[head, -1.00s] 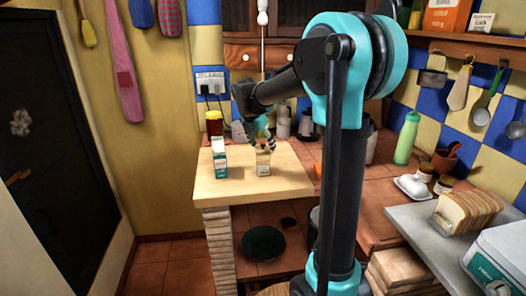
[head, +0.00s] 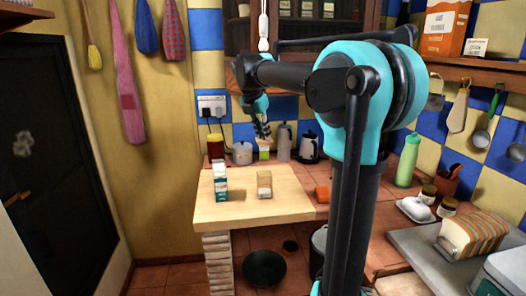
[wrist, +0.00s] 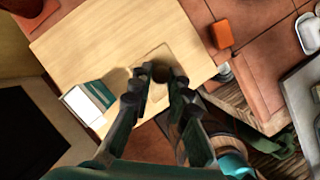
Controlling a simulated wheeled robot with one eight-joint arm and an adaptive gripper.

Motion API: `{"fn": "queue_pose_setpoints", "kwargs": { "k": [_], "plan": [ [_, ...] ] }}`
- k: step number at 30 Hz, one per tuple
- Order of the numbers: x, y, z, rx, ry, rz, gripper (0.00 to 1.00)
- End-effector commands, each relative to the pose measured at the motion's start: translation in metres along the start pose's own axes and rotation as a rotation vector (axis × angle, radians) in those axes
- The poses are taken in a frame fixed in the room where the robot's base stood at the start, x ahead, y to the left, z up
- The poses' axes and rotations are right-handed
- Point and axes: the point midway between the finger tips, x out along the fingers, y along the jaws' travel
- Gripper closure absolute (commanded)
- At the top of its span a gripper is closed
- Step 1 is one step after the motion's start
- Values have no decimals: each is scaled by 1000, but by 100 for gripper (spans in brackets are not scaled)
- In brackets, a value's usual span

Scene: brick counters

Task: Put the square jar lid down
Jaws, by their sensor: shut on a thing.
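My gripper (head: 263,137) is raised above the pale wooden counter top, and its fingers point down. In the wrist view its fingertips (wrist: 162,82) are closed around a small dark brown round thing (wrist: 162,71), which looks like the jar lid. In the head view the lid is too small to make out. A small tan square jar (head: 264,185) stands on the wooden top below the gripper, apart from it.
A white and teal carton (head: 220,183) stands left of the jar on the wooden top (head: 245,210). Bare wood lies around both. An orange block (head: 322,194) lies to the right. A red jar (head: 215,147), canisters and a kettle (head: 309,147) line the back wall.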

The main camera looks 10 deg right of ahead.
Motion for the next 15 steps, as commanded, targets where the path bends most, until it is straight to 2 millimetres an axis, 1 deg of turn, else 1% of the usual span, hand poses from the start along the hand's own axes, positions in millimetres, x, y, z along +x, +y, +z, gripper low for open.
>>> {"fn": "queue_pose_setpoints", "kwargs": {
  "k": [1, 3, 6, 9, 12, 14, 15],
  "plan": [
    [-10, 0, 4, 0, 0, 0, 100],
    [-22, 0, 9, 0, 0, 0, 100],
    [-35, 0, 15, 0, 0, 0, 100],
    [-44, 0, 18, 0, 0, 0, 100],
    [-44, -4, 23, 2, 0, -1, 100],
    [-36, -10, 29, 6, 1, -3, 100],
    [-28, -16, 33, 7, 1, -4, 100]
  ]
}}
